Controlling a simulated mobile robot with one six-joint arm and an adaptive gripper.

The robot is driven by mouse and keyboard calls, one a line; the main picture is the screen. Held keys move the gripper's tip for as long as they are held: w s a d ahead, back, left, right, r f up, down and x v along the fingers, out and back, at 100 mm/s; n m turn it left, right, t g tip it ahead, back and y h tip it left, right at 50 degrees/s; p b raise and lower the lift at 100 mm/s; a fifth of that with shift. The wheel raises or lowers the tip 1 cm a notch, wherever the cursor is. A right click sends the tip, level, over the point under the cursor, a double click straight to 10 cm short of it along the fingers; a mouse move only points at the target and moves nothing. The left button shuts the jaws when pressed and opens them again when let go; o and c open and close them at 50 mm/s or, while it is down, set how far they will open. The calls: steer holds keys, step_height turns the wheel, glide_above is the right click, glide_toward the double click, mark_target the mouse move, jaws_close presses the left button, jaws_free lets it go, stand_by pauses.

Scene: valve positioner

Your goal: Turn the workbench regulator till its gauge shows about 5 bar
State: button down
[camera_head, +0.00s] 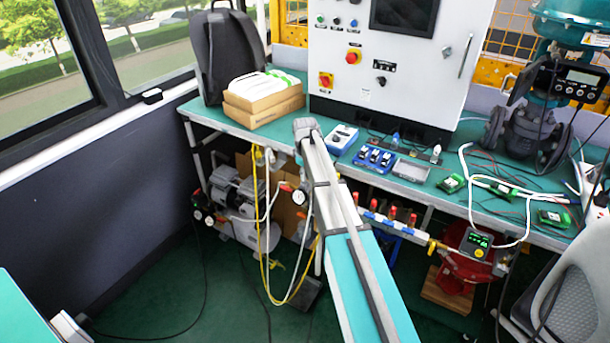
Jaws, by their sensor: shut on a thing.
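A round white-faced gauge (299,198) hangs under the bench's front edge, just left of my arm, with a small red part beside it. Its needle is too small to read. The regulator body by it is partly covered by my arm, and I cannot make out its knob. A dark unit with green digits (480,240) sits at the bench front on the right; its figures are not legible. My teal and white arm reaches up from the bottom to the bench edge. My gripper does not show; whatever lies behind the arm is hidden.
The green workbench (232,132) carries a backpack (228,55), cardboard boxes (262,100), a control cabinet (395,90) and small instruments. A compressor (236,195) stands below, with yellow and white hoses hanging nearby. A chair (575,290) stands at right.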

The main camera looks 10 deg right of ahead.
steer(key=shift+m, duration=0.9)
steer(key=c, duration=0.7)
jaws_free()
steer(key=shift+n, duration=0.4)
